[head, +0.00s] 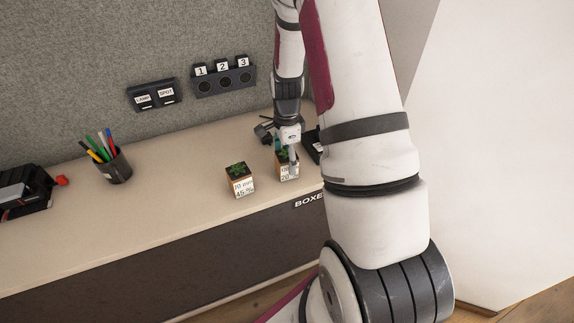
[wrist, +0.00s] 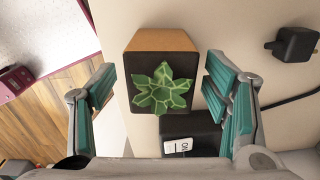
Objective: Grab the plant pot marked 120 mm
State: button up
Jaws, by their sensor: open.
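Two small plant pots with green succulents stand on the beige worktop in the head view. The left pot (head: 240,185) has a white label that seems to read 70 mm over a second line. The right pot (head: 287,170) has a label that seems to start with 120, partly hidden by my gripper (head: 290,150). In the wrist view, a pot with an orange-brown side and dark top (wrist: 160,60) sits between my open fingers (wrist: 160,95). The fingers stand apart on either side of it, with gaps. Its label is not visible there.
A black cup of pens (head: 113,166) stands left on the worktop (head: 170,205). A black box with a white label (wrist: 190,135) lies close to the pot, and a black plug (wrist: 295,44) with a cable lies right. Switches (head: 223,80) are on the grey wall.

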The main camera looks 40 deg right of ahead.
jog(key=shift+f, duration=0.75)
jog(key=c, duration=1.5)
jog(key=shift+r, duration=0.15)
